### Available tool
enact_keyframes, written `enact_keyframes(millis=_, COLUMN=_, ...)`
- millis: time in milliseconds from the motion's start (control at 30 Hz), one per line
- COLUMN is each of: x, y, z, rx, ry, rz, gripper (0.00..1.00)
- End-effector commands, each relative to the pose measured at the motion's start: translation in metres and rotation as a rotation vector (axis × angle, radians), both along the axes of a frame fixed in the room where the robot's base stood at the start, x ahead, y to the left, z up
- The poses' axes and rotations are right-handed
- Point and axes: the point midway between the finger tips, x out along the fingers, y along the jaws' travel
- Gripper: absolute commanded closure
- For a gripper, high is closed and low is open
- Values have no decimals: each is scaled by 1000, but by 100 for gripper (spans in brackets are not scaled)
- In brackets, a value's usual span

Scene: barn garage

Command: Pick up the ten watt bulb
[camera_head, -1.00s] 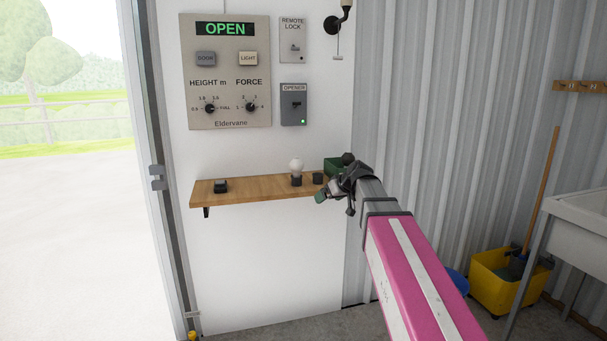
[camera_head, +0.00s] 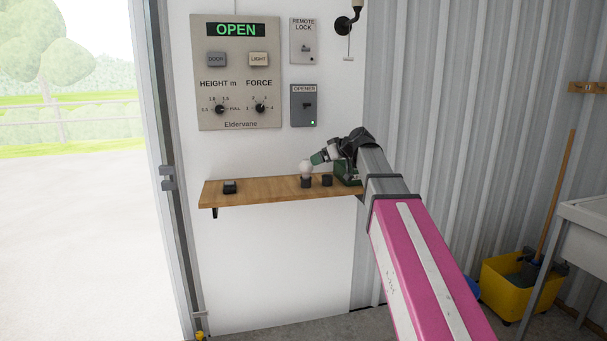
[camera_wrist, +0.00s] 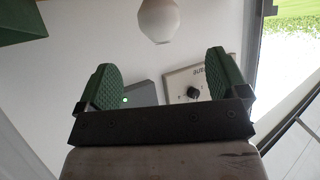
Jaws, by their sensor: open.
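A white round bulb (camera_head: 306,168) stands upright in a dark holder (camera_head: 306,182) on the wooden shelf (camera_head: 265,188). No wattage marking is readable on it. My gripper (camera_head: 319,157) is open with green pads, close to the bulb at its upper right. In the wrist view the bulb (camera_wrist: 158,20) is at the top centre, beyond the two green fingertips (camera_wrist: 162,76) and not between them. Its holder is out of sight in that view. I cannot tell whether a finger touches the bulb.
A second dark holder (camera_head: 327,180) and a green box (camera_head: 347,173) sit right of the bulb, the box partly behind my arm. A small black item (camera_head: 230,187) lies at the shelf's left. The wall panel (camera_head: 237,75) and opener box (camera_head: 303,105) are above. Mid-left shelf is clear.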

Motion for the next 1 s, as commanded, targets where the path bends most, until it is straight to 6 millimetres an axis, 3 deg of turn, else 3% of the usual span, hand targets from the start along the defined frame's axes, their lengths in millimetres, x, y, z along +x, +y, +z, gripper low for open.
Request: enact_keyframes(millis=1000, x=61, y=70, z=-53, rx=1, ry=-2, rz=2, gripper=8)
